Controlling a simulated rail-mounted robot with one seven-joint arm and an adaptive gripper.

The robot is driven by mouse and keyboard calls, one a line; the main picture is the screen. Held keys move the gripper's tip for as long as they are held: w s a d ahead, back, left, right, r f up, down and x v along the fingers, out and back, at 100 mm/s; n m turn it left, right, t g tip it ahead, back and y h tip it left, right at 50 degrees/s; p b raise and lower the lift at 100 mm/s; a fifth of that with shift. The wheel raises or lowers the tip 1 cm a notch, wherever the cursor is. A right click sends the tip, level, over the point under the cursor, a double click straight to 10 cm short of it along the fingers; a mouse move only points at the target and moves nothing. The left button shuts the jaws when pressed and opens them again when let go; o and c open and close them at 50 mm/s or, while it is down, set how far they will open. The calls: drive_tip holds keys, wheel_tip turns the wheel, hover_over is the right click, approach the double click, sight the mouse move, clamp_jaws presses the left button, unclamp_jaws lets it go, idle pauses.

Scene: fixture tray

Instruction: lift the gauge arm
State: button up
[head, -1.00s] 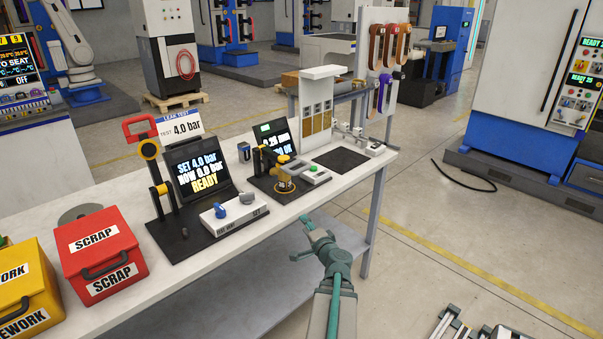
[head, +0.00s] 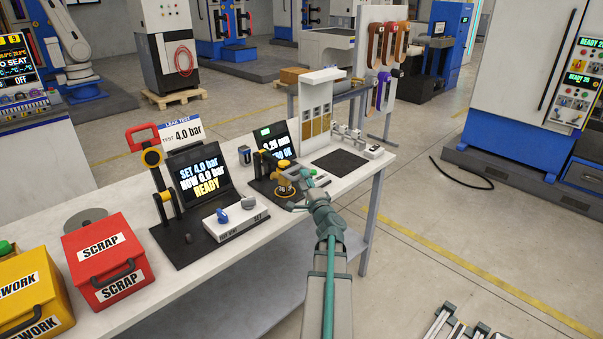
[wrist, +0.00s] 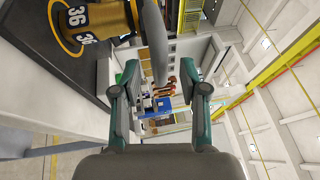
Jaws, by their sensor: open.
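The gauge station (head: 262,187) stands on the bench with a screen, a dark post and a brass part (head: 284,189) under the yellow-and-black gauge arm (head: 291,171). In the wrist view the brass part (wrist: 88,18) shows at upper left with "36" labels. A grey rounded bar (wrist: 153,40), seemingly the gauge arm's end, reaches down between my fingers. My gripper (head: 303,190) is open at the station's right front edge. In the wrist view its two fingers (wrist: 159,68) stand apart on either side of the bar, with no clear contact. The exact gap is hard to tell.
Left of the gauge station is the leak test station (head: 190,230) with a control box (head: 235,218). The red scrap bin (head: 106,262) and yellow rework bin (head: 32,295) stand further left. A white rack (head: 316,105) is behind.

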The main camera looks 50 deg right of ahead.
drive_tip(key=shift+p+x, duration=0.3)
drive_tip(key=shift+x, duration=1.15)
clamp_jaws()
